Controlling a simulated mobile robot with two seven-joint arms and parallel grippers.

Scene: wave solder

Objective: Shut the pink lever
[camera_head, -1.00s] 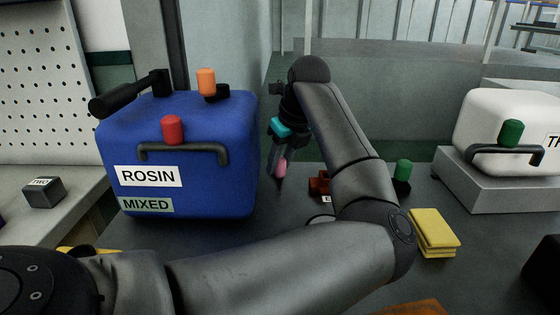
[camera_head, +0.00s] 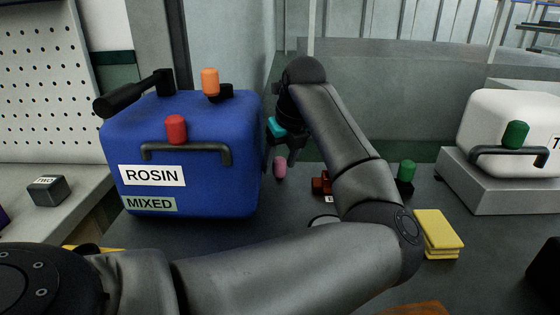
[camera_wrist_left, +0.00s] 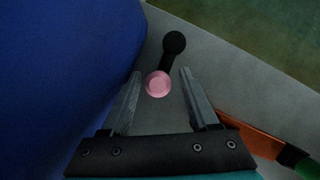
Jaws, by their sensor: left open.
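The pink lever knob (camera_head: 280,168) stands on the grey table just right of the blue ROSIN container. In the left wrist view the pink knob (camera_wrist_left: 158,84) sits at one end of a short dark arm that runs to a round black pivot (camera_wrist_left: 174,42). My left gripper (camera_head: 287,154) is over the lever, fingers pointing down. In the left wrist view my left gripper (camera_wrist_left: 160,88) is open, with the knob showing between its fingers and nothing held. I cannot tell the exact height gap. My right gripper is not in view.
The blue ROSIN container (camera_head: 240,160) stands close on the left, with red (camera_head: 176,129) and orange (camera_head: 210,82) knobs. A dark red part (camera_head: 321,184) and a green knob (camera_head: 406,171) are to the right. Yellow pads (camera_head: 438,233) lie nearer. A white container (camera_head: 500,120) is far right.

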